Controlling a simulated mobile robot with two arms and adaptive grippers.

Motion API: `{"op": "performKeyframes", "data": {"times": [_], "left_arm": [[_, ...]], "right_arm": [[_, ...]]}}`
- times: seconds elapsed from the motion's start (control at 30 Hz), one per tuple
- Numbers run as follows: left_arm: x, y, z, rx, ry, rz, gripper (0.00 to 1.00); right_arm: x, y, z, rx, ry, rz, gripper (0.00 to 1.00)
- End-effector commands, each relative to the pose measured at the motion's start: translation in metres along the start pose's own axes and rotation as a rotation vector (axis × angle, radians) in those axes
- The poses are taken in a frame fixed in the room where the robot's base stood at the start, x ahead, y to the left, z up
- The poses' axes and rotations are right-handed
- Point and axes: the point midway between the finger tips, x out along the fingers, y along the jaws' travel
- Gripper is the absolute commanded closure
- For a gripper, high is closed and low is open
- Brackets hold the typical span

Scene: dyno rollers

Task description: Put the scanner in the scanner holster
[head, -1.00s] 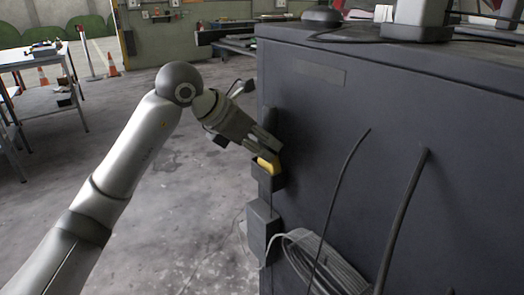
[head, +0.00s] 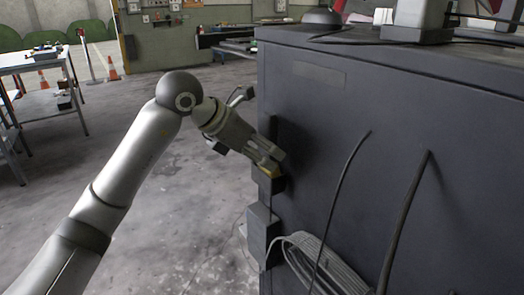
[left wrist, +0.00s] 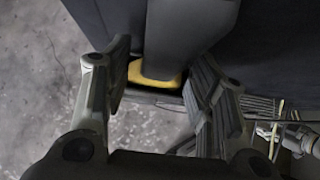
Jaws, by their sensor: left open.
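The scanner shows as a small yellow piece (head: 269,171) at the dark holster (head: 272,186) on the side of the dark cabinet. In the left wrist view, a grey body with a yellow edge (left wrist: 155,77) lies between the fingers. My left gripper (head: 271,158) is open, with its fingertips close around the scanner at the top of the holster. A gap shows between the left finger and the scanner in the left wrist view; contact on the right side is unclear. The lower part of the scanner is hidden. My right gripper is not in view.
The dark cabinet (head: 350,110) fills the right side. A second dark box (head: 262,232) and a coiled grey cable (head: 318,262) hang below the holster, with black cables to the right. A table (head: 30,62) stands far left. The floor beside the cabinet is clear.

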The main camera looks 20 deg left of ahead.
Motion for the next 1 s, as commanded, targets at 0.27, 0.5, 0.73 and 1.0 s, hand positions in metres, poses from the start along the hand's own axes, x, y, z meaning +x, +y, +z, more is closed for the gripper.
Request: {"op": "performKeyframes", "data": {"times": [0.27,0.5,0.73,1.0], "left_arm": [[-0.018,0.001,0.003,0.0,-0.003,0.003,0.48],[-0.072,0.001,0.004,0.0,-0.003,0.006,0.48],[-0.11,0.001,0.003,0.0,-0.002,0.003,0.48],[-0.122,0.0,0.002,-0.001,0.0,0.001,0.48]], "right_arm": [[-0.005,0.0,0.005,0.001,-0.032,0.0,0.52],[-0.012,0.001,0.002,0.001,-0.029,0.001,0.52],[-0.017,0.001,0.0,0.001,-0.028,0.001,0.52],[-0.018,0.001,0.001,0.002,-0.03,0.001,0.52]]}}
